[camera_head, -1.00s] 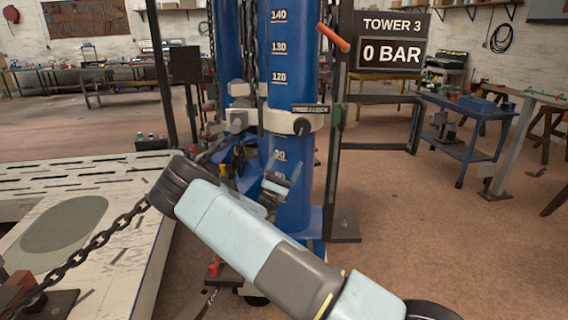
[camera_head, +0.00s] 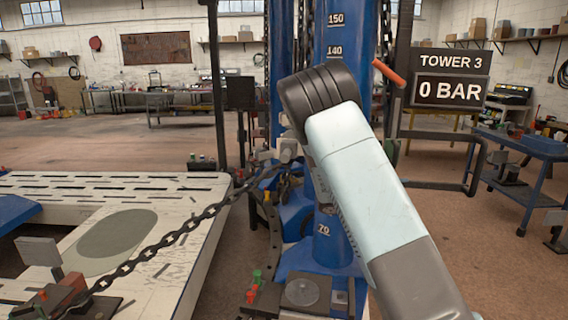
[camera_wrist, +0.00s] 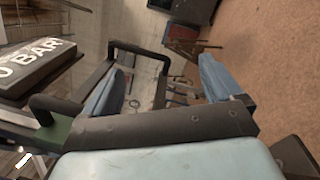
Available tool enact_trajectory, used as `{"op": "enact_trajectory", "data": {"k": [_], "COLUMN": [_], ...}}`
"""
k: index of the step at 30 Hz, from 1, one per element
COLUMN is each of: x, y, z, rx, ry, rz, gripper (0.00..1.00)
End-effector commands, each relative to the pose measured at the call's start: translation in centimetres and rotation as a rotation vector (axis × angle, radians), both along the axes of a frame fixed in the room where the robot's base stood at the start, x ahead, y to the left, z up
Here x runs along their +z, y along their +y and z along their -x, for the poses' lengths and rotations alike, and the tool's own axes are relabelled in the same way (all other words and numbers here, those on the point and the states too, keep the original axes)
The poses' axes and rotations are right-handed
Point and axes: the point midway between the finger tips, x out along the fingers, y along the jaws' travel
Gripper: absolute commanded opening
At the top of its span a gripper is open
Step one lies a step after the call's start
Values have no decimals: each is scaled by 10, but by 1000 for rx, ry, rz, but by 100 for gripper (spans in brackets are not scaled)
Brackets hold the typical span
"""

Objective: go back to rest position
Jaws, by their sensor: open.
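My gripper (camera_wrist: 165,88) shows in the wrist view with its two blue-grey fingers spread wide apart and nothing held between them. Beyond the fingers are a dark tubular frame and the brown floor. In the head view my pale blue arm stands steeply in front of the blue tower (camera_head: 335,237) and covers part of it. My gripper is hidden in that view.
The TOWER 3 sign (camera_head: 450,77) reads 0 BAR; it also shows at the wrist view's left edge (camera_wrist: 35,65). A chain (camera_head: 165,243) crosses a slotted white platform (camera_head: 168,214) at left. A blue cart (camera_head: 515,178) stands at right; brown floor lies between.

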Motion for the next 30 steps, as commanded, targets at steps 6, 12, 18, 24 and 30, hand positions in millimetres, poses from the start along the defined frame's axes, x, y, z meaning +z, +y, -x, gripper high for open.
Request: {"op": "enact_trajectory", "data": {"k": [6,12,18,24,30], "x": [10,17,26,37,50], "y": [-18,-22,-19,-10,3], "z": [42,77,111,143,174], "rx": [-87,-141,-173,-182,-171], "ry": [-48,-100,-163,-237,-322], "rz": [-243,-455,-658,-849,-1026], "gripper": [93,93,93,93,93]}}
